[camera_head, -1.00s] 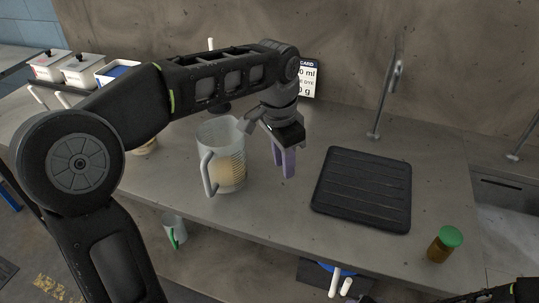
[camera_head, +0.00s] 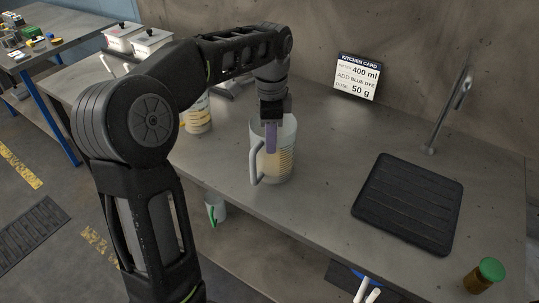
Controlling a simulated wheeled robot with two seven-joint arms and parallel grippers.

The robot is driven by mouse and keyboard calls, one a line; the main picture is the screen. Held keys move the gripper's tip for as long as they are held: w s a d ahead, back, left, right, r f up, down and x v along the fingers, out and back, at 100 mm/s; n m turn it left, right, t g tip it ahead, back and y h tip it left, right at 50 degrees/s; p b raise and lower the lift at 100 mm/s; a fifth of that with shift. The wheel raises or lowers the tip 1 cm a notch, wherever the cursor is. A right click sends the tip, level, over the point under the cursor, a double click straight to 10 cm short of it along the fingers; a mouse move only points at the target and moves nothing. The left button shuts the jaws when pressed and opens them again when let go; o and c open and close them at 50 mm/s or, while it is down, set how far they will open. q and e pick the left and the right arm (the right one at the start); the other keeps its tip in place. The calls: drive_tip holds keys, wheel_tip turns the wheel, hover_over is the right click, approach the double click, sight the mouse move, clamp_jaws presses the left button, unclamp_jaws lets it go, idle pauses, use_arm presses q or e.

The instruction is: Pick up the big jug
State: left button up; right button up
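A clear, graduated jug (camera_head: 284,165) with a pale handle on its left side stands upright on the grey counter, holding something tan. My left gripper (camera_head: 270,150) points down at the jug, its purple fingers overlapping the jug's upper part. I cannot tell whether the fingers are inside the jug or in front of its wall, nor how far apart they are. Another container with yellow markings (camera_head: 198,117) stands to the left, partly hidden by my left arm. My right gripper is out of view.
A black ribbed mat (camera_head: 408,204) lies to the right, with a green-capped jar (camera_head: 484,275) near the front edge. A kitchen card (camera_head: 358,78) and a tap (camera_head: 446,112) stand behind. Lidded white tubs (camera_head: 150,43) are at the back left. The counter between jug and mat is clear.

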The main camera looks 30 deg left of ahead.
use_arm(q)
drive_tip(key=shift+f, duration=0.25)
drive_tip(key=p, duration=0.1)
hover_over(270, 169)
drive_tip(key=shift+f, duration=2.65)
clamp_jaws()
drive_tip(key=shift+w+r, duration=0.1)
